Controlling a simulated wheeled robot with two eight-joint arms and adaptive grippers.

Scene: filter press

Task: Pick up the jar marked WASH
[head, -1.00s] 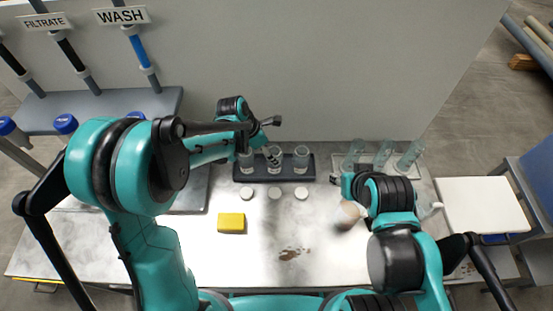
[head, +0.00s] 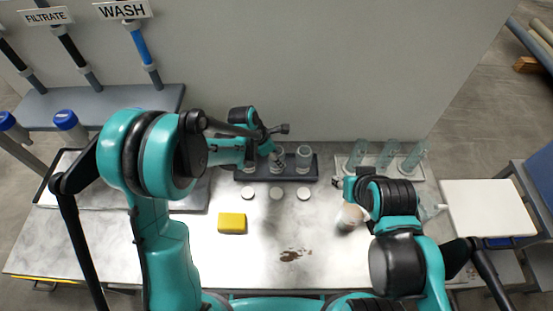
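Three clear jars stand in a dark rack (head: 263,175) at the back of the bench: a left jar partly behind my arm, a middle jar (head: 279,163) and a right jar (head: 303,160). The middle jar bears a label too small to read, so I cannot tell which jar is marked WASH. My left gripper (head: 280,130) is above and behind the rack, over the middle jar; its finger opening is not clear. My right gripper (head: 340,183) is low at the right, near a brownish round item (head: 350,216); its fingers are mostly hidden.
Three white lids (head: 276,193) lie before the rack, with a yellow sponge (head: 232,223) nearer. A white rack (head: 376,168) with clear tubes stands at back right. A WASH sign (head: 123,9) hangs over a blue-banded pipe. A brown stain marks the clear front middle.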

